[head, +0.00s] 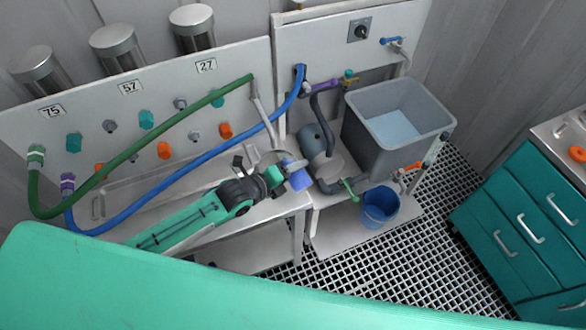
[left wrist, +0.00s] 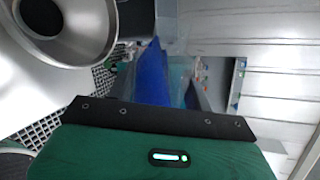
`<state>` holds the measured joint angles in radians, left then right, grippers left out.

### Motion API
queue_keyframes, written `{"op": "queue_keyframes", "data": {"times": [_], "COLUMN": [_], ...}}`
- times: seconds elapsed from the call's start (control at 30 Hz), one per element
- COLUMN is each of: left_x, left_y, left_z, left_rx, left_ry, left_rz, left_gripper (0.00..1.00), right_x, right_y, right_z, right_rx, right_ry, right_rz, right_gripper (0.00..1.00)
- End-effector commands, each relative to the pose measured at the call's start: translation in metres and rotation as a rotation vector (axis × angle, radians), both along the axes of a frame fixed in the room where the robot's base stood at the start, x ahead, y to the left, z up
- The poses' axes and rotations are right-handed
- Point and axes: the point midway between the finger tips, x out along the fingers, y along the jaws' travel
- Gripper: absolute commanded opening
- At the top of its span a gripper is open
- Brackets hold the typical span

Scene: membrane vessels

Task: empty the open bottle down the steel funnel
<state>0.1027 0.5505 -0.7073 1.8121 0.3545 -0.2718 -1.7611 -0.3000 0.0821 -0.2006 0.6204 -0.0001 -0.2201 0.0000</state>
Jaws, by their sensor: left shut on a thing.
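My left gripper (head: 284,172) reaches in from the left, over the edge of the steel bench, and is shut on a blue bottle (head: 298,180). The bottle also shows as a blue shape beyond the gripper body in the left wrist view (left wrist: 152,75). Its mouth, contents and exact tilt cannot be made out. The steel funnel (left wrist: 88,38) is a wide, shiny cone at the upper left of the left wrist view, beside the bottle and apart from it. In the head view I cannot make out the funnel clearly. My right gripper is not in view.
A grey tub (head: 395,100) with pale liquid stands right of the bench. A blue bucket (head: 380,206) sits on the low shelf below. Green (head: 150,148) and blue (head: 180,172) hoses arc over the bench. Teal drawers (head: 520,215) stand at right; grating floor lies between.

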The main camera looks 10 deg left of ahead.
Motion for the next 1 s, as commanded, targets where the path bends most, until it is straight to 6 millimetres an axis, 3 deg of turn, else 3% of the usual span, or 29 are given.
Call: {"op": "queue_keyframes", "data": {"times": [1.0], "left_x": [0.013], "left_y": [0.013], "left_z": [0.011], "left_rx": [-0.13], "left_ry": [0.131], "left_rz": [-0.001], "left_gripper": [0.1], "right_x": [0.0], "right_y": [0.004], "right_z": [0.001], "right_rx": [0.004], "right_ry": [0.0], "right_rz": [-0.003], "right_gripper": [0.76]}}
